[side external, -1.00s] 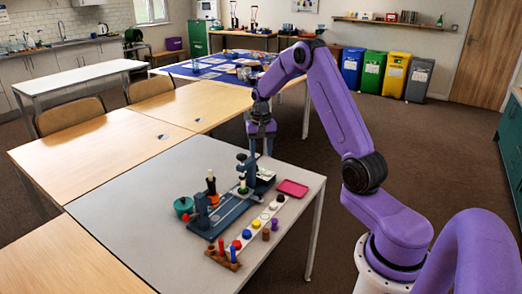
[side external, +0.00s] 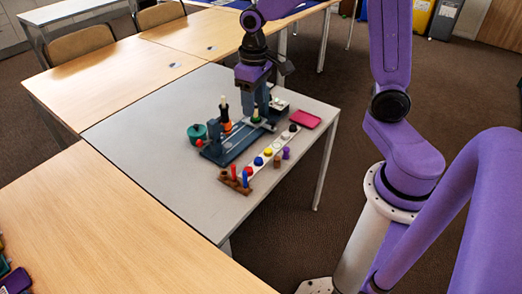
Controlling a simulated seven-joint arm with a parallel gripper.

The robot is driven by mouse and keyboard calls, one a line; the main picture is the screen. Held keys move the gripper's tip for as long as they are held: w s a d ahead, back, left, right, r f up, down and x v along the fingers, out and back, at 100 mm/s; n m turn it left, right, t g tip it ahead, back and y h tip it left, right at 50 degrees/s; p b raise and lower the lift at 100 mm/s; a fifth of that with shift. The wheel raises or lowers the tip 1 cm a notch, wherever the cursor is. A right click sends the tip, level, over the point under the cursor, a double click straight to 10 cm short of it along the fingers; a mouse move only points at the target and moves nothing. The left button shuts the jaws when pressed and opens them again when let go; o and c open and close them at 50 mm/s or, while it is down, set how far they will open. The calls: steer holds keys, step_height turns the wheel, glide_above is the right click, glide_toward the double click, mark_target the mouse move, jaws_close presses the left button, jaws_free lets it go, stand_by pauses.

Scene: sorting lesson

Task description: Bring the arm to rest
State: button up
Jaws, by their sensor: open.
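My gripper (side external: 256,108) points down, its fingers apart, over the right end of a blue fixture (side external: 222,152) on the grey table. Its fingers hide part of the fixture behind them, and I see nothing held between them. A small dark green piece (side external: 256,119) stands close to the fingertips; whether they touch it I cannot tell. My purple arm reaches in from the right, and its upper part is cut off by the top of the picture.
An orange-based, black-topped piece (side external: 225,116) and a teal pot (side external: 197,132) stand left of my gripper. In front are a white strip (side external: 252,168) with coloured pieces and a brown rack (side external: 234,183). A pink tray (side external: 305,119) lies right. The table's front left is clear.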

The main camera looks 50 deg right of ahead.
steer(key=s+a+r+n, duration=0.1)
steer(key=s+n, duration=0.4)
steer(key=s, duration=0.6)
steer(key=s+a+n, duration=0.2)
steer(key=s+n, duration=0.3)
steer(key=s, duration=0.6)
steer(key=shift+s+a+r+n, duration=0.35)
steer(key=shift+s+a+n, duration=0.05)
